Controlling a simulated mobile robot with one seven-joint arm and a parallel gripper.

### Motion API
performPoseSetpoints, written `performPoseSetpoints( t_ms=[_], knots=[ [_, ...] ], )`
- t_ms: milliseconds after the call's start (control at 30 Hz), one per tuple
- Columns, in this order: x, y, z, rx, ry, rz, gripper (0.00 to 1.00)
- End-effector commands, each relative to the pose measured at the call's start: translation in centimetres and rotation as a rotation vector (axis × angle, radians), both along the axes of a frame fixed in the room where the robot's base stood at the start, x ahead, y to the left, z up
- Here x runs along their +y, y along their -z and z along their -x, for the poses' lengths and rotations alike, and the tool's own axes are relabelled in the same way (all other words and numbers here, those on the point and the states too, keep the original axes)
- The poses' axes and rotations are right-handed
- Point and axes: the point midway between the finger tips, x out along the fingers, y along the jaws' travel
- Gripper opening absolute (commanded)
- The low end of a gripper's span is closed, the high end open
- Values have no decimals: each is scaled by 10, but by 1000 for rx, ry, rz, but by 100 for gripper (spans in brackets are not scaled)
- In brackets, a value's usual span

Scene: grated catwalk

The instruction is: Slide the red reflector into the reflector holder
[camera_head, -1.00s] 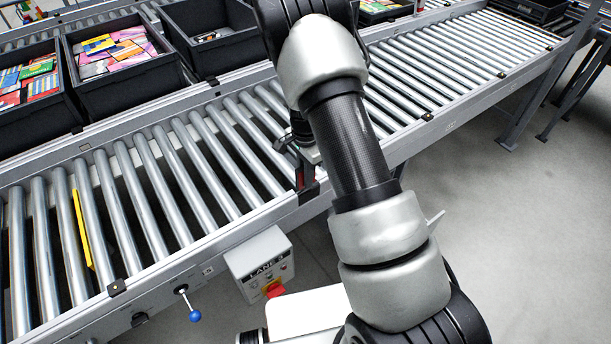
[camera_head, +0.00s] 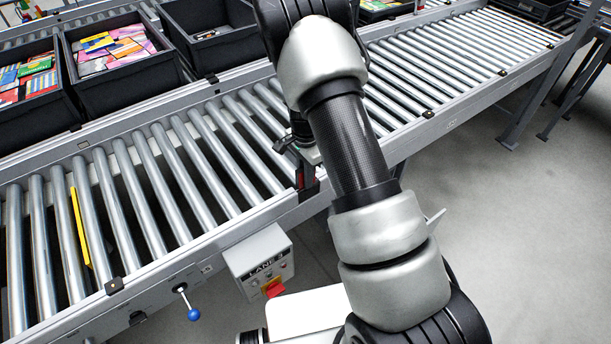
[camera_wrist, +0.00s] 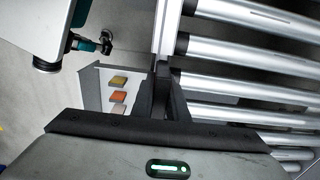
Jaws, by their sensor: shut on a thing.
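My gripper (camera_wrist: 165,88) points down at the conveyor's side rail, its dark fingers close together. It is shut on a thin piece that the fingers mostly hide in the wrist view. In the head view my arm covers most of the gripper. A small red piece, seemingly the red reflector (camera_head: 300,178), shows just below the gripper at the rail's outer edge. A dark bracket, seemingly the reflector holder (camera_head: 311,190), is right beside it. I cannot tell whether the reflector is inside the holder or only against it.
The roller conveyor (camera_head: 150,190) runs along the rail, with a yellow strip (camera_head: 80,226) between rollers. A "LANE 3" control box (camera_head: 260,262) and a blue-knobbed lever (camera_head: 194,314) sit below the rail. Black bins (camera_head: 125,92) stand behind. A panel with coloured squares (camera_wrist: 118,97) lies left of the fingers.

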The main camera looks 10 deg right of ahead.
Motion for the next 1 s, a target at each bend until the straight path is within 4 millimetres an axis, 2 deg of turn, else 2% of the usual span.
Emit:
performPoseSetpoints(
  t_ms=[100,267,300,400,600,700,1000],
  knots=[
    [0,6,0,0,0,0,0],
    [0,4,0,-1,0,0,0],
    [0,4,0,0,0,0,20],
    [0,4,0,0,0,0,36],
    [0,4,0,0,0,0,36],
    [0,4,0,0,0,0,51],
    [0,4,0,0,0,0,51]
  ],
)
